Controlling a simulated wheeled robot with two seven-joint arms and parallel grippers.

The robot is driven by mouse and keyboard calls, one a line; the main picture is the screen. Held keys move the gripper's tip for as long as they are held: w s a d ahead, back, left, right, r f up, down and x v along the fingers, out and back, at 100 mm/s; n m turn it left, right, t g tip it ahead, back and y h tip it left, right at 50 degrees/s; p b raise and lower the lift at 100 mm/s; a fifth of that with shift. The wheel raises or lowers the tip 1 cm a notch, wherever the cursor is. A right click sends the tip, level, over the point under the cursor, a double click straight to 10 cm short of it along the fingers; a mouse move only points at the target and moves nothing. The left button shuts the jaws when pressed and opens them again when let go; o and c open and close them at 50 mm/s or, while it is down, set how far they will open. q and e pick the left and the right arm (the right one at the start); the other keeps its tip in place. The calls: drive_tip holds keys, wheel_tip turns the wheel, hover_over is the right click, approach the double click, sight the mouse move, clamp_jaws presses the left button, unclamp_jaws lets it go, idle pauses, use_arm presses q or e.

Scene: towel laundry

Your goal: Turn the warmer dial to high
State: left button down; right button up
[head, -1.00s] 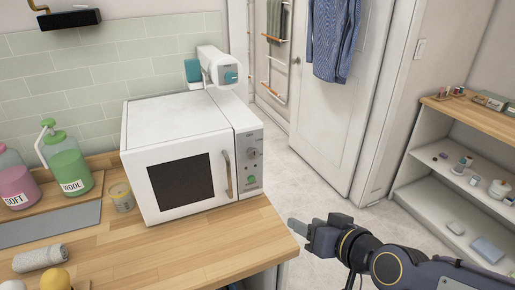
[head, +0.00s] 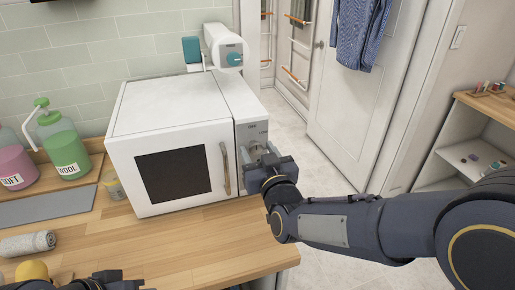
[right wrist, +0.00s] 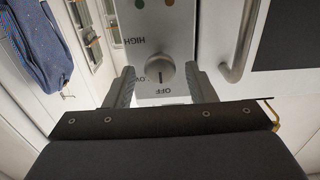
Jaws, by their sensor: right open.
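The white warmer (head: 175,120) stands on the wooden counter, with a dark window, a vertical handle and a control panel at its right. Its round grey dial (right wrist: 160,76) shows in the right wrist view among OFF, LOW and HIGH labels, its dark mark toward OFF. My right gripper (right wrist: 160,72) is open, with one finger on each side of the dial; small gaps show, and contact cannot be told. In the head view my right gripper (head: 256,160) is in front of the panel and hides part of the dial. My left gripper (head: 108,279) shows only partly at the bottom edge.
The warmer's handle (right wrist: 242,42) is close beside my right gripper. The counter front (head: 210,235) is clear.

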drive_tip(key=shift+w+a, duration=0.15)
drive_tip(key=shift+w, duration=0.35)
drive_tip(key=shift+c, duration=0.4)
